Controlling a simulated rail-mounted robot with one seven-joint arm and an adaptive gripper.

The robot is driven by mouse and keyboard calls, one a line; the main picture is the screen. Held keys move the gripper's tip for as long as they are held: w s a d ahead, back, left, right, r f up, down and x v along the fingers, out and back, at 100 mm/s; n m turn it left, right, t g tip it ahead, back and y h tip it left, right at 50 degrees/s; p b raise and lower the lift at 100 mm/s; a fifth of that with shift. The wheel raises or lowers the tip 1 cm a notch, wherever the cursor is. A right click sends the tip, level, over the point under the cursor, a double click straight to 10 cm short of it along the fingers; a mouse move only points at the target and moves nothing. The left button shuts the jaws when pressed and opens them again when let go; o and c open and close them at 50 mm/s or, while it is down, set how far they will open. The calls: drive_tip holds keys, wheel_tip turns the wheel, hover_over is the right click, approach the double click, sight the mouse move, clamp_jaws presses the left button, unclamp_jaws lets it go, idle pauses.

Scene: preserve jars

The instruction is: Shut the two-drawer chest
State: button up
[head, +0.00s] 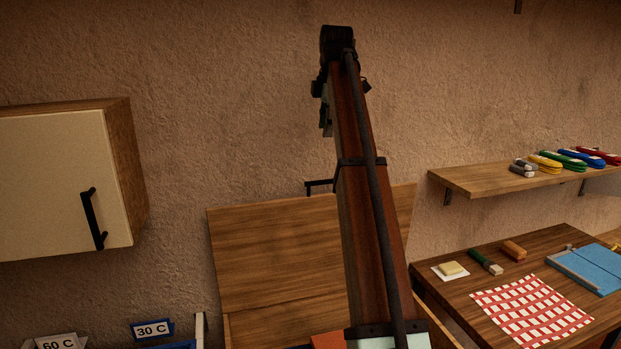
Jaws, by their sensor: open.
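I cannot make out a two-drawer chest with certainty. A wooden piece (270,250) with a broad upright panel stands against the wall at the lower middle. Its lower part is cut off by the frame and partly hidden by my arm, and no drawer shows on it. A black bracket-like handle shows at the panel's top edge, beside my arm; I cannot tell what it belongs to. My reddish-brown arm rises through the middle of the head view, in front of the panel. My gripper is not visible.
A wall cabinet (55,180) with a black handle hangs shut at left. Labelled holders (152,330) stand below it. At right, a shelf (470,180) holds coloured bundles above a table (450,300) with a checked cloth (530,312), a blue book-like item (585,270) and small blocks.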

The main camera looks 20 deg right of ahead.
drive_tip(key=n, duration=0.1)
drive_tip(key=p, duration=0.5)
approach(320, 184)
drive_tip(key=x, duration=0.7)
drive_tip(key=shift+w+f, duration=0.3)
drive_tip(key=shift+w, duration=0.15)
clamp_jaws()
